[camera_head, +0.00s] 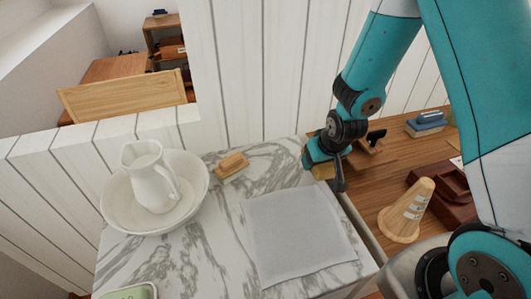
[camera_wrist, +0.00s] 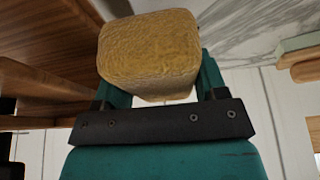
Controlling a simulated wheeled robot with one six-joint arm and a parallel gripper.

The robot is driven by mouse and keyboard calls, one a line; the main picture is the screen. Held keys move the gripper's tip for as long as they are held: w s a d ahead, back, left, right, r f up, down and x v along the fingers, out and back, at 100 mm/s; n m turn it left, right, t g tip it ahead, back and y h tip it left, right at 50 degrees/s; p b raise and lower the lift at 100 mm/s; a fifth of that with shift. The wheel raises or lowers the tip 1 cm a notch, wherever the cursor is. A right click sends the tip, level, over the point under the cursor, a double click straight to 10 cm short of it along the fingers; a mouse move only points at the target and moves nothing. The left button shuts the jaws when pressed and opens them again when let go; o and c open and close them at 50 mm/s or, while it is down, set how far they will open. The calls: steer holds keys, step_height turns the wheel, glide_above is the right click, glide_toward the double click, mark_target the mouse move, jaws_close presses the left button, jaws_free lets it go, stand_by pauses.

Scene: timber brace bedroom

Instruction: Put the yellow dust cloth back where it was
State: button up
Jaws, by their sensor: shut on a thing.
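The yellow dust cloth (camera_wrist: 150,52) is a folded, textured yellow-tan bundle in the wrist view. My gripper (camera_wrist: 155,88) is shut on it, with a teal finger on each side. In the head view, my gripper (camera_head: 325,166) hangs by the right back part of the marble top, near its edge with the wooden desk. A small part of the yellow cloth (camera_head: 322,172) shows below the fingers there; the rest is hidden by them. I cannot tell whether the cloth touches the marble.
The marble top (camera_head: 195,255) holds a white basin (camera_head: 118,215) with a pitcher (camera_head: 150,178), a wooden brush (camera_head: 231,166), a flat grey cloth (camera_head: 295,235) and a green dish (camera_head: 130,293). The wooden desk (camera_head: 372,192) holds a wooden cone (camera_head: 407,212), a dark red telephone-like object (camera_head: 443,190) and stacked books (camera_head: 426,122).

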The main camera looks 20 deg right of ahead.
steer(key=shift+n+y, duration=0.4)
steer(key=shift+n, duration=0.5)
steer(key=w+a, duration=0.1)
steer(key=w+a+b, duration=0.1)
steer(key=w, duration=0.1)
steer(key=shift+w+a+r, duration=0.3)
steer(key=shift+a+r, duration=0.05)
steer(key=w+a+r+n+y+b, duration=0.2)
steer(key=w+a+r+n, duration=0.2)
steer(key=w+n, duration=0.1)
step_height(320, 180, up, 11)
steer(key=n+g+y+b, duration=0.2)
steer(key=n+g+b, duration=0.15)
steer(key=n, duration=0.75)
glide_above(268, 162)
steer(key=d, duration=0.1)
steer(key=shift+g, duration=0.45)
step_height(268, 162, down, 20)
steer(key=shift+d+r+p, duration=0.1)
steer(key=shift+r+p, duration=0.15)
steer(key=shift+p, duration=0.3)
steer(key=o, duration=1)
steer(key=shift+c, duration=0.2)
steer(key=shift+w+r, duration=0.1)
steer(key=shift+r, duration=0.05)
